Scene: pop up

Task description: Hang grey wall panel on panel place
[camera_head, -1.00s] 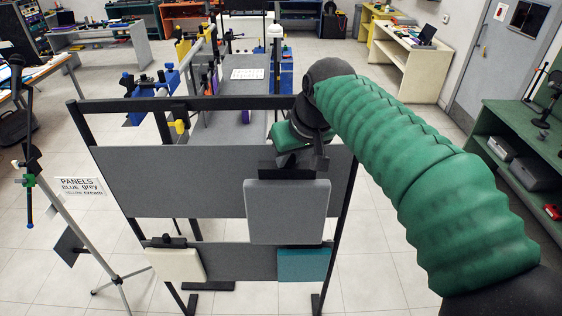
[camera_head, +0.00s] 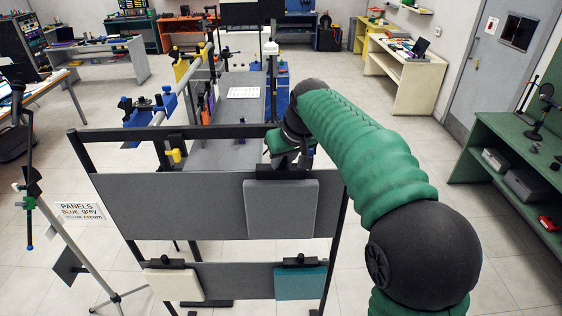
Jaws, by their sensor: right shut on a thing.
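The grey wall panel (camera_head: 280,212) is a light grey square with a black clip (camera_head: 286,172) along its top. It hangs upright in front of the right part of the rack's upper dark grey board (camera_head: 170,206). My right gripper (camera_head: 286,158) is shut at the panel's black clip, near the top edge of that board. The fingertips are partly hidden by the wrist. I cannot tell whether the clip touches the board. My left gripper is not in view.
The black rack frame (camera_head: 110,136) stands ahead. Its lower board carries a cream panel (camera_head: 173,285) at left and a teal panel (camera_head: 300,284) at right. A sign (camera_head: 80,211) on a tripod stands at left. A green bench (camera_head: 508,140) is at right.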

